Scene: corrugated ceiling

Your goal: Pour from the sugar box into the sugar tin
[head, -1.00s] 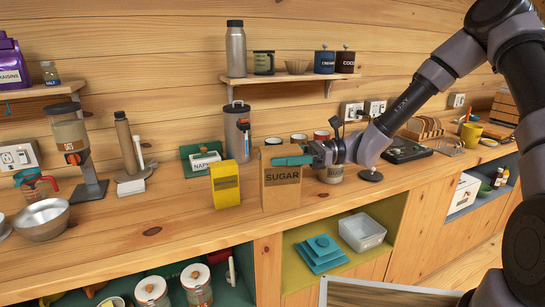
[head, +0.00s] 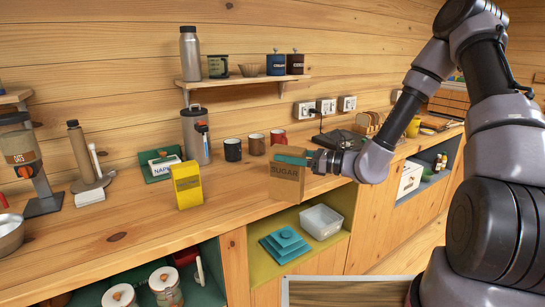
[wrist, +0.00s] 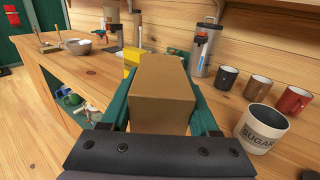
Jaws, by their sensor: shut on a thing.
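The brown sugar box (head: 287,182) is upright near the counter's front edge in the head view; whether its base touches the wood I cannot tell. My gripper (head: 291,160) is shut on it, with teal fingers on both sides near its top. In the wrist view the box (wrist: 161,88) fills the space between the fingers. The sugar tin (wrist: 262,128), a white pot labelled SUGAR with a dark inside, stands open to the right of my gripper in the wrist view. In the head view I cannot make out the tin; my gripper and wrist cover that area.
A yellow box (head: 187,185) stands left of the sugar box. A row of black, brown and red mugs (head: 256,144) is behind it. A metal dispenser (head: 196,135) stands near the wall. The counter's front left stretch is clear.

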